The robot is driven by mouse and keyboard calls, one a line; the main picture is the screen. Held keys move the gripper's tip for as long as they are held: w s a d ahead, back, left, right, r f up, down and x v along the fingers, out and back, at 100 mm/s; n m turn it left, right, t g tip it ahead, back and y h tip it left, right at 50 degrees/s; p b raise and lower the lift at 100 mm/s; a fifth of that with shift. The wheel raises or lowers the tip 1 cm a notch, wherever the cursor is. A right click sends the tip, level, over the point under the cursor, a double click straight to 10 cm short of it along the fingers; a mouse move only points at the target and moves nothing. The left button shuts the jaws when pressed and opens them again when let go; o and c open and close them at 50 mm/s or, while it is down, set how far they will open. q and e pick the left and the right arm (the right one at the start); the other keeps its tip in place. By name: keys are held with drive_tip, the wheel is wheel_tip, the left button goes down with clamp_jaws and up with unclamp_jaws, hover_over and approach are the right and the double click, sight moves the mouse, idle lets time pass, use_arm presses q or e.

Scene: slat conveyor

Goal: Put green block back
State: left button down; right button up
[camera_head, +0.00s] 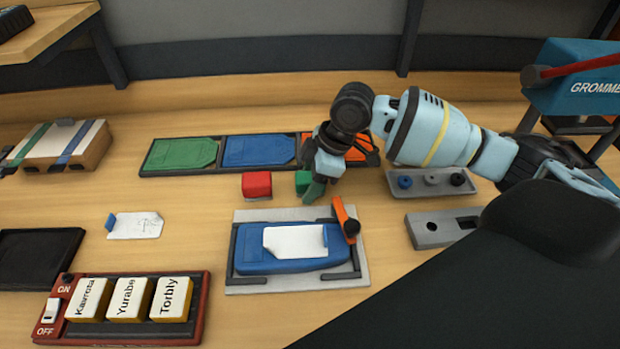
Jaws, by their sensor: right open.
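A small green block (302,181) stands on the wooden table, just right of a red block (257,184). My right gripper (317,180) comes in from the right and is pointed down at the green block. It is open, and its fingers hide the block's right side. I cannot tell whether a finger touches the block or whether the fingers straddle it. My left gripper is not in view.
A tray (148,172) with green, blue and orange tag shapes lies behind. A fixture (240,216) with a blue tag and orange lever (343,213) is in front. Grey holders (430,235) stand right; a switch panel (200,310) is front left.

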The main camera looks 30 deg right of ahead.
drive_tip(key=v, duration=1.2)
drive_tip(key=shift+p, duration=0.45)
drive_tip(key=shift+r, duration=0.15)
